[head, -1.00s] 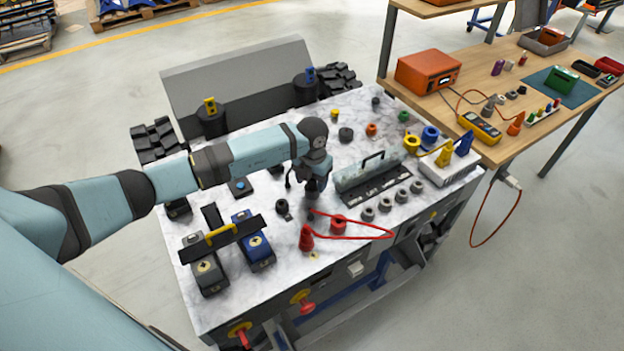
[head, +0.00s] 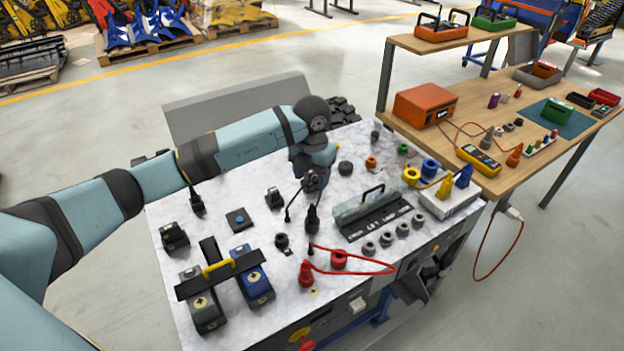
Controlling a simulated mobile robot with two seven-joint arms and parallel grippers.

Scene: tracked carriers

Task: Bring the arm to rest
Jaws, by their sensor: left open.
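My left arm reaches in from the left over the marble-patterned top (head: 235,185) of the tracked carrier. My left gripper (head: 308,189) hangs down over the middle of that top, open, with nothing seen between its fingers. A black plug-like piece (head: 312,220) stands just below it in the picture; I cannot tell the exact gap between them. My right arm is not in view.
Near the gripper are a grey handled box (head: 368,212), a red plug (head: 306,274) with a red cable, and two battery packs (head: 254,286) under a black strap. A wooden bench (head: 490,150) with an orange case (head: 424,103) stands at the right.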

